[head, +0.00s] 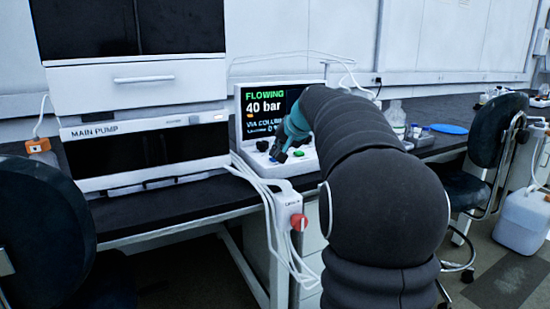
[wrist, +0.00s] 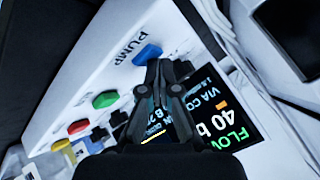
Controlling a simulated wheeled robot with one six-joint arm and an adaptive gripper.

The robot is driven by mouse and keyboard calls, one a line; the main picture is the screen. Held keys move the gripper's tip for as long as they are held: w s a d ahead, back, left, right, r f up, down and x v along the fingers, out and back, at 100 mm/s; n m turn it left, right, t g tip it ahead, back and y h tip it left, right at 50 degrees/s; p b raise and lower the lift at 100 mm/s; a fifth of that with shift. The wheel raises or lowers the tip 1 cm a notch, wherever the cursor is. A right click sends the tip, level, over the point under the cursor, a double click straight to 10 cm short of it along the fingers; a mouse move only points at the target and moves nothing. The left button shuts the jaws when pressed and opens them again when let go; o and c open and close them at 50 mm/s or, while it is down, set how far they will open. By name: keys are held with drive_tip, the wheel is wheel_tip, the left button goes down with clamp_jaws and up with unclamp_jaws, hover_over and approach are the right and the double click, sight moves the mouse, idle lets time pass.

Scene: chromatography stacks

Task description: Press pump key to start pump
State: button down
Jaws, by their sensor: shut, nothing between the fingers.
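The pump key is the blue key (wrist: 147,54) beside the printed word PUMP on the white control panel (wrist: 92,75), in the wrist view. My gripper (wrist: 170,68) is shut and empty, its tips right beside the blue key; whether they touch it I cannot tell.
The MAIN PUMP unit (head: 100,130) stands to the left. White cables and a box with a red knob (head: 299,222) hang at the bench front. Chairs stand at both sides.

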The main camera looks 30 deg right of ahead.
drive_tip(key=shift+r+p, duration=0.8)
drive_tip(key=shift+r, duration=0.1)
drive_tip(key=shift+r+p, duration=1.9)
drive_tip(key=shift+r, duration=0.65)
